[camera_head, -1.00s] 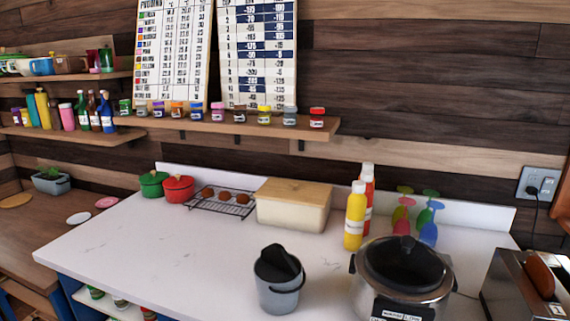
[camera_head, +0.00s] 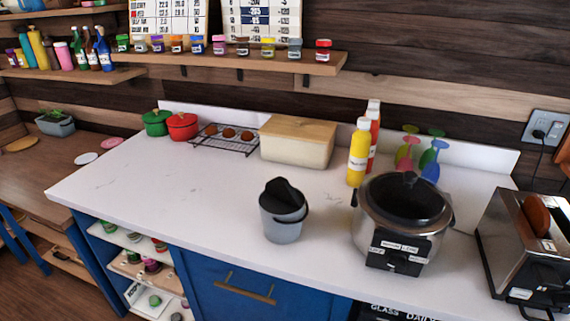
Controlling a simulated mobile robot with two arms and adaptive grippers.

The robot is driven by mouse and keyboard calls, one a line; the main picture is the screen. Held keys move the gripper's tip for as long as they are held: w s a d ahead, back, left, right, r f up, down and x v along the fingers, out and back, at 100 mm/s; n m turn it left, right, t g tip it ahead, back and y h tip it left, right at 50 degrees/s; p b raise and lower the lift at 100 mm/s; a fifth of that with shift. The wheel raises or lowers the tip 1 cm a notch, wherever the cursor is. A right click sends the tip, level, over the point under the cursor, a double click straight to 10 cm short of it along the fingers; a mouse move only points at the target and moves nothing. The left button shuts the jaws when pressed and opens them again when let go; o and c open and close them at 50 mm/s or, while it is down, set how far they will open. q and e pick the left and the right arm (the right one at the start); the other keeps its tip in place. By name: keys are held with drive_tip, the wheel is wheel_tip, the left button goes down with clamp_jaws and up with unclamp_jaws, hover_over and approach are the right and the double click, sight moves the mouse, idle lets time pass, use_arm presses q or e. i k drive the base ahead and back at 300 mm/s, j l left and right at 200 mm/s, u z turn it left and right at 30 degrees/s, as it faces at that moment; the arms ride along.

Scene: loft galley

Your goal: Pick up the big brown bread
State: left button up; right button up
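A brown, rounded, bread-like piece (camera_head: 537,215) stands upright in a slot of the silver toaster (camera_head: 510,250) at the right edge. Several small round brown rolls (camera_head: 228,133) sit on a black wire rack (camera_head: 222,146) at the back of the white counter. A cream box with a wooden lid (camera_head: 297,148) stands beside the rack; its inside is hidden. I cannot tell which of these is the big brown bread. Neither of my grippers is in view.
A slow cooker (camera_head: 402,225) and a grey lidded bucket (camera_head: 283,215) stand near the front of the counter (camera_head: 150,195). Yellow (camera_head: 358,155) and red bottles, plus coloured glasses (camera_head: 430,158), stand behind. The counter's left part is clear. Blue drawers (camera_head: 240,290) lie below.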

sight(537, 215)
drive_tip(key=z, duration=1.5)
drive_tip(key=u, duration=1.55)
drive_tip(key=z, duration=1.05)
